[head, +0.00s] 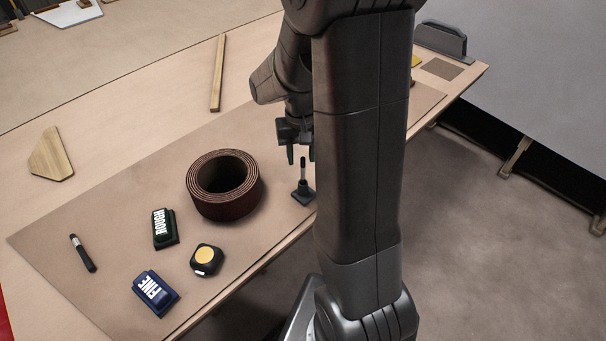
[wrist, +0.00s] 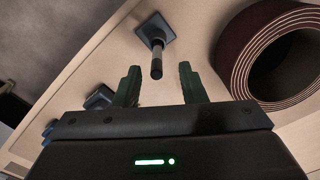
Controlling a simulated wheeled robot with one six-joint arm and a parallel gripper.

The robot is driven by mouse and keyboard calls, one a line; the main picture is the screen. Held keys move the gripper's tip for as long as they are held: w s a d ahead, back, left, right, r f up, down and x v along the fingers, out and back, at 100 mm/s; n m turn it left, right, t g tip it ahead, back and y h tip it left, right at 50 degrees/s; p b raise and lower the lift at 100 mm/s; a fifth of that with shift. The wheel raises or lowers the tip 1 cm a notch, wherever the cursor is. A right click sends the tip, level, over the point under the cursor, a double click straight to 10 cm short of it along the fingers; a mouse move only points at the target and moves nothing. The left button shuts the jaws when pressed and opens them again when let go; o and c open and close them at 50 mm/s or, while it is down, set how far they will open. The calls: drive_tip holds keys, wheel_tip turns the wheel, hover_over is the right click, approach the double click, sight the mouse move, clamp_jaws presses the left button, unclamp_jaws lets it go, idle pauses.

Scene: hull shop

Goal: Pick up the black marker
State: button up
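A slim dark marker (head: 303,170) with a grey band stands upright in a small square dark base (head: 303,194) on the brown mat. It also shows in the wrist view (wrist: 157,60), its top lying between my fingertips in the picture, with a gap on each side. My gripper (head: 301,153) is open and empty, fingers pointing down, just above or around the marker's top; I cannot tell the exact height. Another black pen-like marker (head: 83,254) with a pale band lies on the mat at the far left.
A dark red-brown coiled roll (head: 222,207) stands close left of the upright marker. A black ROUGH block (head: 164,229), a blue FINE block (head: 154,294) and a tape measure (head: 206,260) lie nearer the front edge. My arm hides part of the bench's right side.

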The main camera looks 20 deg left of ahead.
sight(303, 167)
wheel_tip(303, 167, down, 5)
drive_tip(key=shift+w+d+r, duration=0.1)
drive_tip(key=shift+w+d, duration=0.05)
clamp_jaws()
drive_tip(key=shift+r, duration=0.15)
